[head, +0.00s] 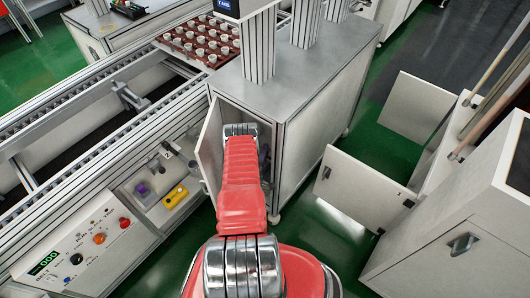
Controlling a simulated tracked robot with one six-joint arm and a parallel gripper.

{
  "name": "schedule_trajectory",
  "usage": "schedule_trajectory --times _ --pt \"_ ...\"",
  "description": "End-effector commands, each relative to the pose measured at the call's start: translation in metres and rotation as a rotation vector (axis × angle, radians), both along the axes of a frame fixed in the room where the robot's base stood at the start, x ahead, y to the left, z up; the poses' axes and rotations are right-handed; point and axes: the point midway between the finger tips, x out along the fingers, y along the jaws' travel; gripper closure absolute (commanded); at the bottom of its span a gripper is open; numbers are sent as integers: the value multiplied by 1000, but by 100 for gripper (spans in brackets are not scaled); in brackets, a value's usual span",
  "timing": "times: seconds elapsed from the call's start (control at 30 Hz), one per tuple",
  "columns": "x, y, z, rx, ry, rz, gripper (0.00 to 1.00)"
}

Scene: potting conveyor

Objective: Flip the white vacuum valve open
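The white vacuum valve cannot be seen in the head view. My red and silver arm reaches forward into the open front of a grey cabinet (322,118). The cabinet's narrow door (208,152) stands open to the left of my arm. My gripper is hidden beyond the end of my arm, inside or at the cabinet opening. I cannot see its fingers or whether it touches anything.
A conveyor (85,150) runs along the left, with a brown tray (161,45) of several white cups at its far end. A control panel (82,246) with knobs and buttons is at lower left. A yellow item (175,197) lies nearby. Another open door (352,190) stands at right.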

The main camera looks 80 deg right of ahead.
Motion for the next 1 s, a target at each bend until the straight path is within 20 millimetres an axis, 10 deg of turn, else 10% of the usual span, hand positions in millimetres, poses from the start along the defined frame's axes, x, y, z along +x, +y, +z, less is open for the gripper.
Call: schedule_trajectory --times 0.63,1.0 --pt "-1 0 0 0 0 -1 99" --pt "1 0 -1 0 -7 2 100"
